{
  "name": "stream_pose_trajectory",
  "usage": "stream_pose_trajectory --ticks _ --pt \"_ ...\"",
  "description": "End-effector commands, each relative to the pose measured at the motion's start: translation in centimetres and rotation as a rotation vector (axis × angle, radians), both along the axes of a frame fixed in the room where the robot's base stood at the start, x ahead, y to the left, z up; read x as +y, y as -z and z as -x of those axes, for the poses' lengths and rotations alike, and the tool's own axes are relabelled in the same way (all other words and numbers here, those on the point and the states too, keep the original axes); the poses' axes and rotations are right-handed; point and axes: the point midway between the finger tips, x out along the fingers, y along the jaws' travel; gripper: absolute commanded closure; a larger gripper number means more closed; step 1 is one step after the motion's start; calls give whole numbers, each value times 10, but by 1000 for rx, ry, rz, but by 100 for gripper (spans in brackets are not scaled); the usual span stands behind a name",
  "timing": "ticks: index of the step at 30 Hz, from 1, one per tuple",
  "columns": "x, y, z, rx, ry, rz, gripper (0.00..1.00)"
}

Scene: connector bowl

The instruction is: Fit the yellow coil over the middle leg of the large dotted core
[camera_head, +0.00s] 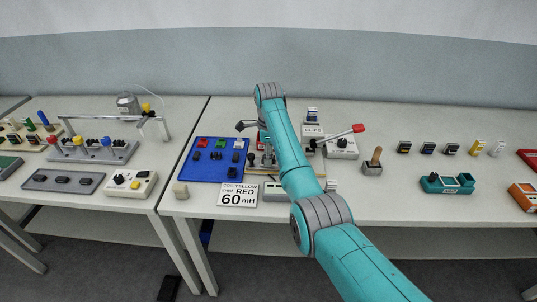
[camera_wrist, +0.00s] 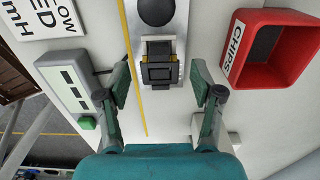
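In the wrist view my gripper (camera_wrist: 160,88) is open, its two fingers apart on either side of a dark block (camera_wrist: 160,73) with yellow at its edges. The block sits on a pale metal fixture (camera_wrist: 174,14). I cannot tell whether the yellow is the yellow coil or whether the block is the large dotted core. No dots are readable. The fingers do not appear to touch the block. In the head view my arm hides most of the gripper and this fixture. No clearly yellow coil shows on the blue mat (camera_head: 195,176).
The mat holds a red block (camera_head: 202,143), a green block (camera_head: 221,143) and several dark pieces. A sign (camera_head: 238,195) reads yellow, red, 60 mH. A grey meter (camera_wrist: 72,88) stands left of the gripper and a red CHIPS bin (camera_wrist: 272,48) stands right.

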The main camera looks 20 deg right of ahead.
Motion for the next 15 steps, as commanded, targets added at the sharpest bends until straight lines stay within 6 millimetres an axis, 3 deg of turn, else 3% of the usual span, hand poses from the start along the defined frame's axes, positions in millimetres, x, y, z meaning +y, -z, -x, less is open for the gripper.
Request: stream_pose_trajectory --ticks 8,15 --pt "0 -5 0 -1 0 0 34" --pt "0 -38 -1 -3 0 0 34"
